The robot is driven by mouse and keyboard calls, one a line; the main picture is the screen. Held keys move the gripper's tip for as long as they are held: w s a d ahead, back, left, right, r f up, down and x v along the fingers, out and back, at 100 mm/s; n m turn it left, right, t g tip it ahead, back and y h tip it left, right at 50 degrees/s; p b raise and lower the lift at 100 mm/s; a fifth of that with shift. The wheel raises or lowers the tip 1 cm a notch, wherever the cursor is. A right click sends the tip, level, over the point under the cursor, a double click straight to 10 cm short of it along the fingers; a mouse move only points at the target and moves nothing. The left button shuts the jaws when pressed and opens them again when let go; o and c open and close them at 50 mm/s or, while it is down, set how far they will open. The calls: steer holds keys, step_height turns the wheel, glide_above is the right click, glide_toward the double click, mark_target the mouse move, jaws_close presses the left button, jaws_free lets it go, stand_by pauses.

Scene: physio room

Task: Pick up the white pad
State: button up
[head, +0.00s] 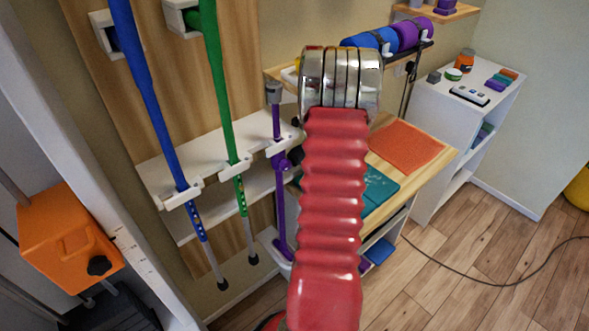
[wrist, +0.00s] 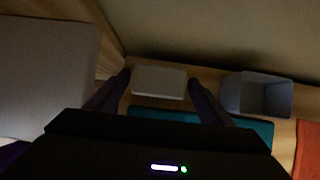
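The white pad (wrist: 160,81) shows in the wrist view as a pale, flat rectangle by the back wall, just beyond a teal mat. My gripper (wrist: 159,78) is open, with one dark finger at each side of the pad in the picture. I cannot tell whether the fingers touch it or how much depth lies between. In the head view my red arm hides the gripper, and I cannot make out the pad there.
A grey open box (wrist: 240,95) stands right of the pad. The teal mat (head: 379,188) and an orange mat (head: 405,146) lie on the wooden bench. A pale panel (wrist: 45,75) is close on the left. Blue (head: 148,85) and green (head: 217,85) crutches hang left of my arm.

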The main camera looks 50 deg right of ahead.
steer(key=c, duration=0.7)
steer(key=shift+c, duration=0.2)
steer(key=shift+s+d+r, duration=0.15)
steer(key=shift+d+r, duration=0.15)
steer(key=shift+r, duration=0.05)
steer(key=s+d+r, duration=0.2)
steer(key=d, duration=0.1)
steer(key=s+d+r, duration=0.3)
steer(key=d, duration=0.1)
steer(key=s+d+r, duration=0.2)
steer(key=s+d, duration=0.1)
steer(key=shift+s+d+r, duration=0.1)
steer(key=shift+d+r, duration=0.05)
steer(key=shift+d, duration=0.15)
steer(key=o, duration=0.5)
steer(key=c, duration=0.4)
